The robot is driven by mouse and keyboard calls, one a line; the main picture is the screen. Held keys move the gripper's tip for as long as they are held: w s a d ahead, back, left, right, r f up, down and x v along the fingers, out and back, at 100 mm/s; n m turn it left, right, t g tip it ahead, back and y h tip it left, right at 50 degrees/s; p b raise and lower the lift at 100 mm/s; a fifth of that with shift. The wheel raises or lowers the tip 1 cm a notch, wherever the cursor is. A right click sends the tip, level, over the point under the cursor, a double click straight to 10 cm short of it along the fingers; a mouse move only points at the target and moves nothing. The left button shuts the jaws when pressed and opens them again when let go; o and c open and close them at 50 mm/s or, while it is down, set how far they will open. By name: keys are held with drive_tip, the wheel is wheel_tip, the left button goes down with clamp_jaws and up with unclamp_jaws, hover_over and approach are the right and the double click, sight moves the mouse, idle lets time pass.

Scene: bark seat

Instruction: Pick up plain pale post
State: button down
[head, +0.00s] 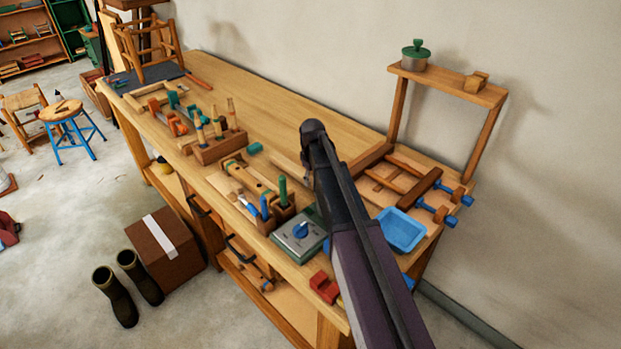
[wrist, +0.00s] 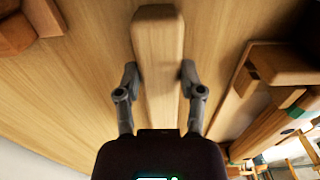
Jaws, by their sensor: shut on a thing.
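The plain pale post (wrist: 158,35) is a smooth, light wooden bar with rounded edges, seen lengthwise in the wrist view. My gripper (wrist: 159,70) is shut on it, one dark finger at each long side. The post's near end is hidden behind the gripper body. The wrist view does not make clear whether the post touches the wood behind it. In the head view my arm hides the gripper and most of the area around it. A pale strip shows just left of my arm there, but I cannot tell whether it is the post.
The long workbench (head: 260,95) holds a tool block (head: 219,147), a grey-green box with a blue knob (head: 300,232) and a blue tray (head: 403,230). A wooden frame (head: 447,83) stands at the right against the wall. The bench's back middle is clear.

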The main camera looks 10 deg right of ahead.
drive_tip(key=shift+r+p, duration=4.7)
drive_tip(key=shift+r, duration=0.1)
drive_tip(key=shift+r, duration=0.1)
wheel_tip(320, 180, up, 10)
drive_tip(key=p, duration=0.9)
drive_tip(key=shift+f+p, duration=0.25)
drive_tip(key=shift+p, duration=0.1)
